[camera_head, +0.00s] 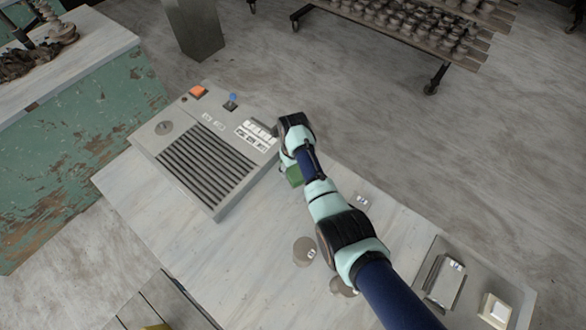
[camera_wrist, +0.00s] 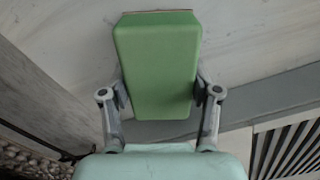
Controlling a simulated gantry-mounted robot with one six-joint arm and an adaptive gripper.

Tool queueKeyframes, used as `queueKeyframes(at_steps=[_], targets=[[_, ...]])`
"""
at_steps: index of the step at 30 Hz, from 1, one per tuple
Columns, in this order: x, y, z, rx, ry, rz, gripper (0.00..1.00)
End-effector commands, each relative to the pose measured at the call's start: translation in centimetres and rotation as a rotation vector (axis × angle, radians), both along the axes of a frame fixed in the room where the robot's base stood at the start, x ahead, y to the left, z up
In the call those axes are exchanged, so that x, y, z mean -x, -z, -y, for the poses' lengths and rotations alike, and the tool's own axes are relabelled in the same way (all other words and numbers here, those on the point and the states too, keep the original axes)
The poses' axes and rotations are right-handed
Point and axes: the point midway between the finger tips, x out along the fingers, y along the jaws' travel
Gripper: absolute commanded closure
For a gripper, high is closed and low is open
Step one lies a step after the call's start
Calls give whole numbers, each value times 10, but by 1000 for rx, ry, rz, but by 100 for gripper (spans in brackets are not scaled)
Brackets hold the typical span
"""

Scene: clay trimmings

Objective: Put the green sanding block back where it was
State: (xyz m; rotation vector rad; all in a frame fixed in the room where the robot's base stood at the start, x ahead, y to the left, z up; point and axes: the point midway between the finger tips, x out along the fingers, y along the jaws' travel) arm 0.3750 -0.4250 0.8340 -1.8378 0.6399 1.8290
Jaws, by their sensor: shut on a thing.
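The green sanding block (camera_wrist: 157,65) is held between the two fingers of my gripper (camera_wrist: 160,95) in the wrist view. The fingers grip its lower sides, and a thin brown edge shows along its far end. In the head view the green block (camera_head: 293,175) is partly hidden by my arm, close to the right side of the grey machine. My gripper itself is mostly hidden there. I cannot tell whether the block touches the table below it.
The grey machine (camera_head: 205,160) with a slatted grille stands left of my arm on the pale table (camera_head: 240,265). Round discs (camera_head: 304,251) lie near my arm. A tray (camera_head: 516,290) at right holds a metal piece (camera_head: 444,281) and a white block (camera_head: 494,310).

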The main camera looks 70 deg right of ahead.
Motion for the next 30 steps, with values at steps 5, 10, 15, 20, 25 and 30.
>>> queueKeyframes(at_steps=[5,10,15,20,25,30], targets=[[0,3,0,0,0,0,30],[0,3,0,-1,0,-1,13],[0,3,0,-1,0,-1,13],[0,-7,0,1,0,1,13],[0,-45,1,3,0,3,13],[0,-88,1,3,0,3,13]])
